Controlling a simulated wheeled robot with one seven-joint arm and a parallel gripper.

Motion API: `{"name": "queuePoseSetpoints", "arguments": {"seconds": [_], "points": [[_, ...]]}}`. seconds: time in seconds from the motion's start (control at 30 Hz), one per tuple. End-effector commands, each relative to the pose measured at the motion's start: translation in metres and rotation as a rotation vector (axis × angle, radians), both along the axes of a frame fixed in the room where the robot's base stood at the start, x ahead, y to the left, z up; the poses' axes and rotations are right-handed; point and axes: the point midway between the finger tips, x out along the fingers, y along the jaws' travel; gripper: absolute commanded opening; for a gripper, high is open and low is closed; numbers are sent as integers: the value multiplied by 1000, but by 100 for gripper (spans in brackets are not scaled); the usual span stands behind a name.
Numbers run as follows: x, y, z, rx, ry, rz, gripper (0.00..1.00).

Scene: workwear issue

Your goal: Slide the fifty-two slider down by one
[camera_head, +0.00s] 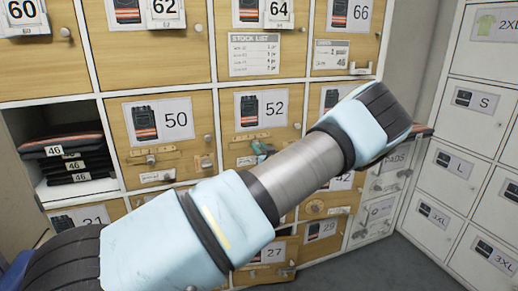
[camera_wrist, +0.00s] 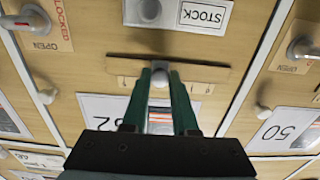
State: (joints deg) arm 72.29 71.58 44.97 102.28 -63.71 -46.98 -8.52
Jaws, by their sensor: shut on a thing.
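The locker door marked 52 (camera_head: 262,108) is wooden, with a label and picture, in the middle of the head view. In the wrist view, which is turned upside down, the slider strip (camera_wrist: 205,76) lies across the door above the 52 label (camera_wrist: 105,108). My gripper (camera_wrist: 160,74) has its two green fingers shut on the small silver slider knob (camera_wrist: 160,79) at the strip's middle. The fingertips are close to the door.
The door marked 50 (camera_head: 160,118) is left of it, with its own slider (camera_head: 150,158). An open compartment with folded garments (camera_head: 75,155) is farther left. White lockers (camera_head: 458,165) stand at right.

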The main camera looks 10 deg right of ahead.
Motion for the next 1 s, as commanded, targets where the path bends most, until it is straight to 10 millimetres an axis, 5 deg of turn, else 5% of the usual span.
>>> {"name": "queuePoseSetpoints", "arguments": {"seconds": [0.67,1.0], "points": [[0,0,0,0,0,0,0],[-3,26,0,-1,1,0,0]]}}
